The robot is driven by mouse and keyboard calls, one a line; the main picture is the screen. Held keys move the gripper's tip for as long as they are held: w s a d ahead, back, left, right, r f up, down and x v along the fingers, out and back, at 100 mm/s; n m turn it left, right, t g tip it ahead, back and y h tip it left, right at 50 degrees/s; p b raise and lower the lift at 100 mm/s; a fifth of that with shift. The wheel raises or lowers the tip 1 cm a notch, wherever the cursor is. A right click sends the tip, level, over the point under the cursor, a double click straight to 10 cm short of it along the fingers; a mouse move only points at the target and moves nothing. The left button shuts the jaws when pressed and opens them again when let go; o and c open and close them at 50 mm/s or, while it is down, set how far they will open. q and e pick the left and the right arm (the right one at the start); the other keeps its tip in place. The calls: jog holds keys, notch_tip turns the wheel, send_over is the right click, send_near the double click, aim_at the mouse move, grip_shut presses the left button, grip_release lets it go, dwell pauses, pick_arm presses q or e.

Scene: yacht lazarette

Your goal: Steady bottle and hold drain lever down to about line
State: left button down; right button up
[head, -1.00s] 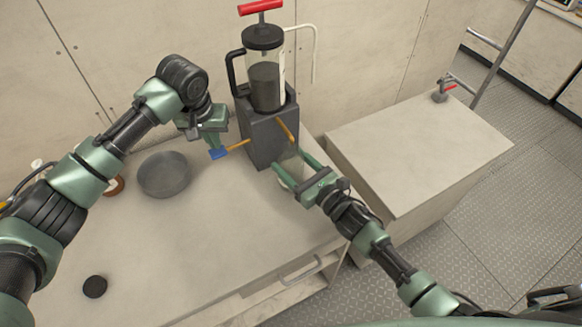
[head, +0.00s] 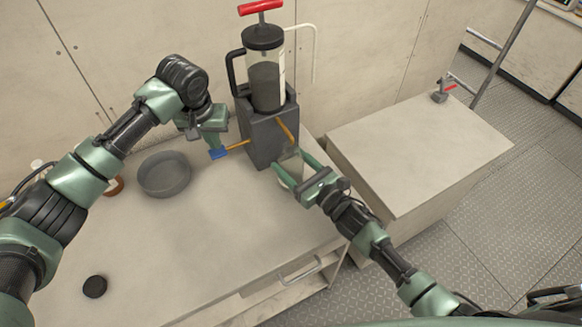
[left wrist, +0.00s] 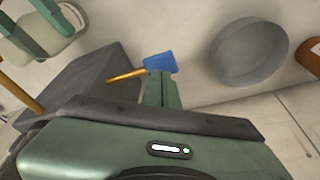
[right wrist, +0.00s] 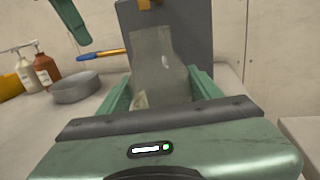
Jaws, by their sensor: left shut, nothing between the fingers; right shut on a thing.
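A clear cylinder with dark fluid (head: 265,85) and a red T-handle stands on a grey block (head: 262,145). An orange drain lever (head: 238,145) with a blue paddle (head: 217,153) sticks out left from the block, tilted down at its paddle end. My left gripper (head: 214,141) is shut, its fingertips at the paddle; the left wrist view shows the fingers against the paddle (left wrist: 160,62). Whether they press it is unclear. My right gripper (head: 297,174) is shut around a translucent bottle (right wrist: 160,65), upright below the orange spout (head: 285,130). Its fill level is not readable.
A round grey pan (head: 164,188) stands left of the block, with a brown bottle (right wrist: 46,70) and a pale bottle (right wrist: 27,74) beyond it. A black disc (head: 95,286) lies near front left. The bench middle is clear.

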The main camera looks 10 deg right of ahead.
aim_at(217, 152)
pick_arm(q)
jog(key=shift+f, duration=0.15)
jog(key=shift+f, duration=1.7)
dwell(6.2)
